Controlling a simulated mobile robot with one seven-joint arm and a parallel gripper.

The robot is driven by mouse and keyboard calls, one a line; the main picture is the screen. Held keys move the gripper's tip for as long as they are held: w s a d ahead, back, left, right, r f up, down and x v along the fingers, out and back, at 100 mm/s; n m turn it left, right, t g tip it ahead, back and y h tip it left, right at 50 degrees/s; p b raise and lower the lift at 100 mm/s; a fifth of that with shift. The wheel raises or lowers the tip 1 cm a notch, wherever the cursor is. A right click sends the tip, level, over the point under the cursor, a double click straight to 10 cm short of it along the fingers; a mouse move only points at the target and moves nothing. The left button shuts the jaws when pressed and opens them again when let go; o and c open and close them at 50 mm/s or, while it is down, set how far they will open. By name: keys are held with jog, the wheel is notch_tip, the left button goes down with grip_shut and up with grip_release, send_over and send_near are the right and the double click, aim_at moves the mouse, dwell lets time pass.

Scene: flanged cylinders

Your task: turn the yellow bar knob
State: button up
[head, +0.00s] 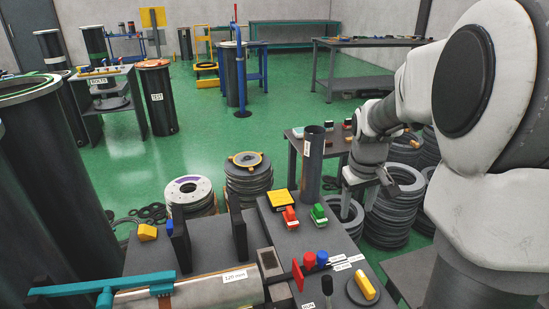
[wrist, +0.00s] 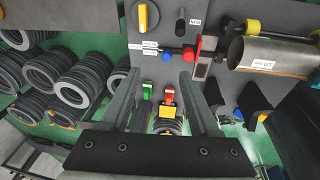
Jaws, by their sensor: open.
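The yellow bar knob (head: 364,288) sits on a round grey disc at the near right end of the dark bench panel. In the wrist view the yellow bar knob (wrist: 143,17) shows at the top, with its bar running roughly up and down the picture. My gripper (head: 362,200) is above and beyond the bench's right side, apart from the knob. In the wrist view my gripper (wrist: 157,78) has its two fingers spread with a wide gap and nothing held between them. The knob lies beyond the fingertips.
A black-knobbed lever (head: 327,286), a red plate (head: 297,275), and blue (head: 322,257) and red (head: 309,260) buttons stand near the knob. Green (head: 319,214) and red (head: 289,217) clamps are farther back. A dark upright tube (head: 313,165) stands behind. Stacked rings (head: 394,220) fill the right floor.

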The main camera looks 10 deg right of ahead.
jog(key=g+y+b, duration=0.1)
jog(key=g+b, duration=0.1)
jog(key=b, duration=0.2)
send_over(366, 281)
notch_tip(366, 281, down, 19)
jog(key=shift+n, duration=0.3)
notch_tip(366, 281, down, 17)
jog(key=b, duration=0.5)
jog(key=shift+f, duration=0.2)
grip_shut()
